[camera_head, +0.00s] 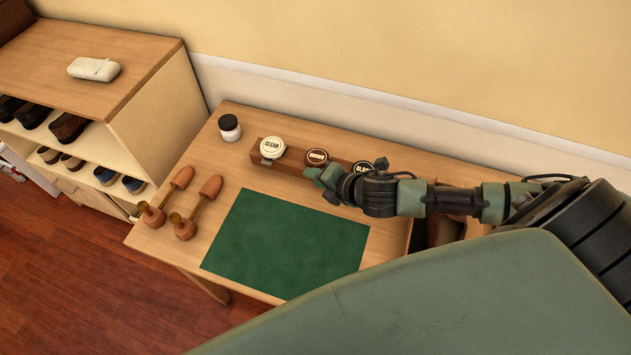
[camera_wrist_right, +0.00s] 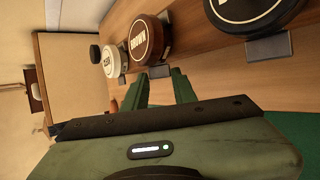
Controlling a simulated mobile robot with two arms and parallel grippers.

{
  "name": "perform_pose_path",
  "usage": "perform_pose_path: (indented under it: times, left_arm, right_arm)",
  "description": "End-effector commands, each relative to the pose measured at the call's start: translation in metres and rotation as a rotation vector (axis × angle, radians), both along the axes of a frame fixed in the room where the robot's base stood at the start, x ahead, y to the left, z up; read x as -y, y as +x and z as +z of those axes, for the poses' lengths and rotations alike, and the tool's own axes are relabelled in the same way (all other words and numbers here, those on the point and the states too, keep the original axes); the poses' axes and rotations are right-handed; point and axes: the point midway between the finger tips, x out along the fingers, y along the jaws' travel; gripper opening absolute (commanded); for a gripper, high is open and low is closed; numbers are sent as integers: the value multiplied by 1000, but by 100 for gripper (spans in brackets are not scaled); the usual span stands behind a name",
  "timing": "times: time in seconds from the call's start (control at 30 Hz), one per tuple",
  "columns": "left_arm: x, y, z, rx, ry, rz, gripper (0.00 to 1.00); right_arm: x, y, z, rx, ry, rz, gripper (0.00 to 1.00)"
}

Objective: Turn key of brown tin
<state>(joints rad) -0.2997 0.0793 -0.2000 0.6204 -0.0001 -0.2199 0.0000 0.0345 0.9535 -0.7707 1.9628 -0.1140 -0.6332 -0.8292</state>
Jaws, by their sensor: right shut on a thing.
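The brown tin (camera_head: 316,157) is the middle one of three round tins in a row on a wooden block, with a pale label on its dark lid. It also shows in the right wrist view (camera_wrist_right: 143,38). Its small grey key (camera_wrist_right: 159,71) sticks out at the tin's side, between the fingertips of my right gripper (camera_wrist_right: 158,80). My right gripper also shows in the head view (camera_head: 314,175), at the front of the block just below the brown tin. It is shut on the key. The exact finger contact is partly hidden. My left gripper is not in view.
The white "CLEAR" tin (camera_head: 272,147) is left of the brown tin; the black tin (camera_head: 363,167) is right, beside my arm. A white jar (camera_head: 229,127) and two wooden shoe trees (camera_head: 200,207) are on the table. A green mat (camera_head: 285,245) lies in front, bare.

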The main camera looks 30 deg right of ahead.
Motion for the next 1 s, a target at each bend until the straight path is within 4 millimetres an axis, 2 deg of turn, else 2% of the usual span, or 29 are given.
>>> perform_pose_path:
  times: [0.03, 0.2, 0.7, 0.73, 0.8, 1.0]
  left_arm:
    - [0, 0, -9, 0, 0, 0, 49]
    - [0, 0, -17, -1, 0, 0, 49]
    - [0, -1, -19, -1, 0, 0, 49]
    - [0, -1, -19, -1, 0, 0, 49]
    - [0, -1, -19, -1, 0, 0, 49]
    - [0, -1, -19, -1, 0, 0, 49]
  right_arm:
    - [1, -1, -6, 14, 12, -1, 0]
    - [2, -2, -5, 52, 45, -2, 0]
    - [3, -1, -2, 69, 60, -4, 0]
    - [3, -1, -2, 69, 60, -4, 30]
    - [3, -1, -2, 69, 60, -4, 49]
    - [2, -1, -2, 69, 60, -3, 49]
